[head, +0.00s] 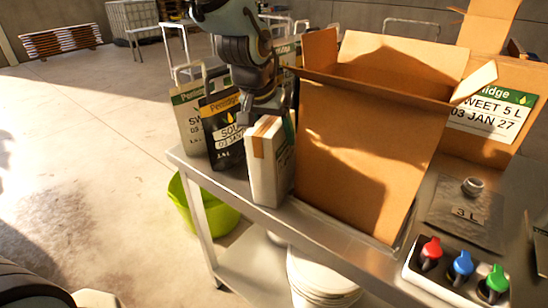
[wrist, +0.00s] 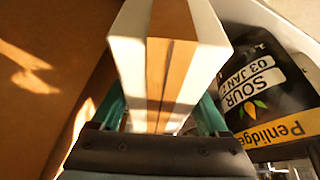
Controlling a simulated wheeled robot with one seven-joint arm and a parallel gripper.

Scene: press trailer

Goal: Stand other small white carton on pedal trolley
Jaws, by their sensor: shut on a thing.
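A small white carton (head: 267,168) with a brown tape strip on top stands upright at the table's front edge, left of the large open cardboard box. My gripper (head: 268,108) is over its top and shut on it. In the wrist view the carton (wrist: 205,50) sits between the two green fingers of my gripper (wrist: 165,115). Whether the carton's base touches the table is hard to tell. I cannot make out a pedal trolley for certain.
The large open cardboard box (head: 350,150) stands close to the carton's right. A black SOUR pouch (head: 222,130) is close on its left, with a pale pouch (head: 188,118) beyond. A panel with red, blue and green knobs (head: 458,270) is at front right. A green tub (head: 205,210) is below.

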